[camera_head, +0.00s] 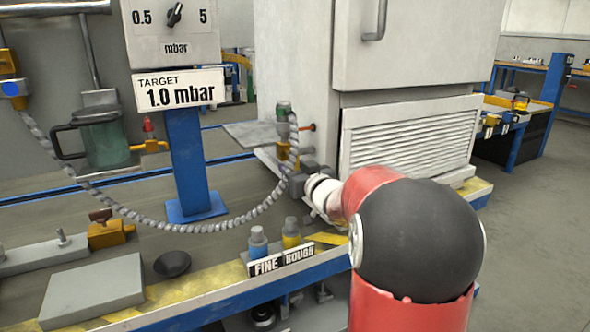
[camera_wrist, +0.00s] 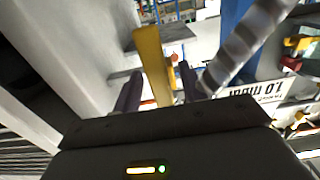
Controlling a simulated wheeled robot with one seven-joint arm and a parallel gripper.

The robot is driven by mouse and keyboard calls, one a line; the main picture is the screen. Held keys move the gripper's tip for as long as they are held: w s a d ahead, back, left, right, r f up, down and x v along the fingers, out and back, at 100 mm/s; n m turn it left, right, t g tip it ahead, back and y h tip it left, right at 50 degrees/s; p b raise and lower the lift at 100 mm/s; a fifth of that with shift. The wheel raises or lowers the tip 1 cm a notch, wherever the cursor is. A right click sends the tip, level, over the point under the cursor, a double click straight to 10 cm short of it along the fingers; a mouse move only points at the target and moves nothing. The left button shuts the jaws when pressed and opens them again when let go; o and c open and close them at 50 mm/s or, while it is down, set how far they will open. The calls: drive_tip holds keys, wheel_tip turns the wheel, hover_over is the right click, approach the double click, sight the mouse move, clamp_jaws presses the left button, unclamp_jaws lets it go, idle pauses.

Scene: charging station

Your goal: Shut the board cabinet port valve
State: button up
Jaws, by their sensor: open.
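The board cabinet (camera_head: 420,115) is the large light-grey box with a louvred panel. At its left side is the port valve, with a yellow body (camera_head: 283,152), a green top (camera_head: 283,112) and a small orange-red handle (camera_head: 306,127). My gripper (camera_head: 290,170) is at the valve, just below its yellow body; my wrist hides part of this area. In the wrist view, my open gripper (camera_wrist: 159,88) has its two dark fingers on either side of a yellow bar-like part (camera_wrist: 152,65). An orange piece shows low between the fingers. I cannot tell whether the fingers touch the yellow part.
A ribbed grey hose (camera_head: 150,220) runs from the left to the valve and passes close to my gripper in the wrist view (camera_wrist: 240,50). A blue post (camera_head: 190,160) carries the target sign (camera_head: 178,90). FINE and ROUGH bottles (camera_head: 258,243) stand near the bench's front edge.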

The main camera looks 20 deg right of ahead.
clamp_jaws()
